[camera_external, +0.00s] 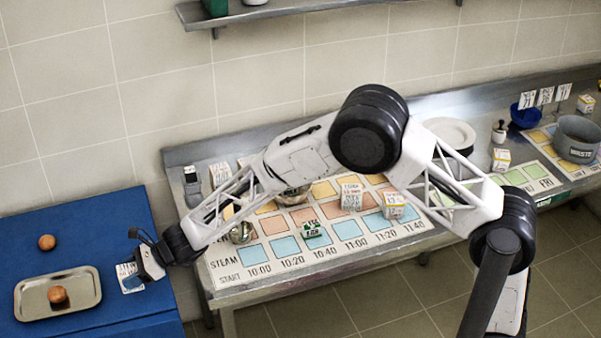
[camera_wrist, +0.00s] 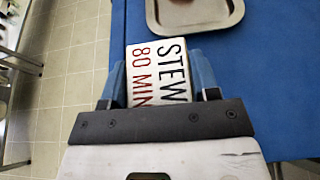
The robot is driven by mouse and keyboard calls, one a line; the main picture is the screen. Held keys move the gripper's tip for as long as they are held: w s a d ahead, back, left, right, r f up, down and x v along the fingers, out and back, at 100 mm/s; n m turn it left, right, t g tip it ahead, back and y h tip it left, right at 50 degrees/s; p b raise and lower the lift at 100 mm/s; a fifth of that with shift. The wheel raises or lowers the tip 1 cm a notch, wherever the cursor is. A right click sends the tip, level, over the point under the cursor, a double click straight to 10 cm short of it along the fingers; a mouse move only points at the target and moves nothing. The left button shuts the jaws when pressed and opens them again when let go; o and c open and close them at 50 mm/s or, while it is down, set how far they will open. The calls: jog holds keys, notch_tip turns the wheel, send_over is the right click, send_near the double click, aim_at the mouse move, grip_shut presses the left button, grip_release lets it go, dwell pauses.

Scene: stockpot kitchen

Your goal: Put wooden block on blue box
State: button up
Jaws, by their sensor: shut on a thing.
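The block (camera_wrist: 158,75) is pale with a printed face reading "STEW" and "80 MIN". My gripper (camera_wrist: 160,68) is shut on it, with a blue finger on each side. In the external view the block (camera_external: 130,279) is at my gripper (camera_external: 138,275), over the right part of the blue box (camera_external: 90,238). In the wrist view the blue box (camera_wrist: 270,90) fills the right side, its edge running close to the block. I cannot tell whether the block touches the box top.
On the blue box are a metal tray (camera_external: 30,302) with a brown round item (camera_external: 57,295) and another brown round item (camera_external: 47,242). The steel counter (camera_external: 225,297) to the right carries a schedule mat and several labelled blocks.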

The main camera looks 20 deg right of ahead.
aim_at(119, 272)
jog(key=shift+w+a+f, duration=0.1)
jog(key=shift+w+a, duration=0.4)
jog(key=shift+a, duration=0.2)
jog(key=shift+w+a+f, duration=0.1)
jog(key=shift+w+a, duration=0.35)
jog(key=shift+a, duration=0.25)
jog(key=shift+f, duration=1.75)
jog(key=shift+f, duration=0.1)
jog(key=o, duration=1)
jog(key=shift+d, duration=0.1)
